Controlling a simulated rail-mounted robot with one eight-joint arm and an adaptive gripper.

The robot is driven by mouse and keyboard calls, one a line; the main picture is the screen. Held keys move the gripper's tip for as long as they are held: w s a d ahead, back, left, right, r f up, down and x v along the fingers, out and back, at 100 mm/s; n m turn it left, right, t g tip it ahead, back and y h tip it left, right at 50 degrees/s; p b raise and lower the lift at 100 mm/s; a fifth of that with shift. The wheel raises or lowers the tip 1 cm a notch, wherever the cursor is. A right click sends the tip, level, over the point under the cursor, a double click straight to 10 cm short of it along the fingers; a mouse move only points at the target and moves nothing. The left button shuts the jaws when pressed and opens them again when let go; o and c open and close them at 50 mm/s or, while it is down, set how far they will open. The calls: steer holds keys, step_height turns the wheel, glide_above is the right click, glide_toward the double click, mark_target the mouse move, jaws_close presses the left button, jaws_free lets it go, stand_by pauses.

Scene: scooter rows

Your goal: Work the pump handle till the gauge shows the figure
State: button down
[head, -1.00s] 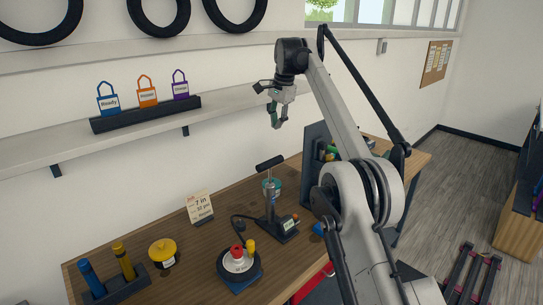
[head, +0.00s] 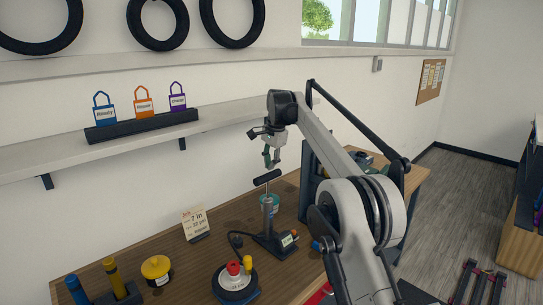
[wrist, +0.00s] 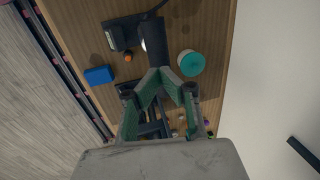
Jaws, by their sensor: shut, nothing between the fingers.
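The floor pump stands on the wooden bench with its black T-handle (head: 267,178) raised on a thin rod. Its grey barrel (head: 268,210) rises from a dark base with a small gauge display (head: 287,240), too small to read. A card (head: 195,223) beside it shows "7 in" above a psi line that is hard to read. My gripper (head: 270,165) is shut and empty, pointing down just above the handle, with a small gap. In the wrist view the shut fingertips (wrist: 160,73) are at the near end of the dark handle (wrist: 156,38).
A teal tin (head: 269,201) stands behind the barrel. A wheel (head: 236,283) with red and yellow caps lies left of the pump, near a yellow-lidded pot (head: 156,268). A blue block (wrist: 98,75) lies near the bench's edge. A shelf (head: 60,162) runs along the wall.

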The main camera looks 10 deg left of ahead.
steer(key=shift+w+a+f, duration=0.1)
steer(key=shift+a+f, duration=0.05)
steer(key=shift+f, duration=0.95)
step_height(320, 180, down, 8)
steer(key=b, duration=0.3)
steer(key=shift+b, duration=0.4)
step_height(320, 180, up, 14)
steer(key=s+d+p, duration=0.1)
steer(key=d, duration=0.1)
steer(key=shift+s, duration=0.35)
steer(key=shift+d+f, duration=0.1)
stand_by(1.1)
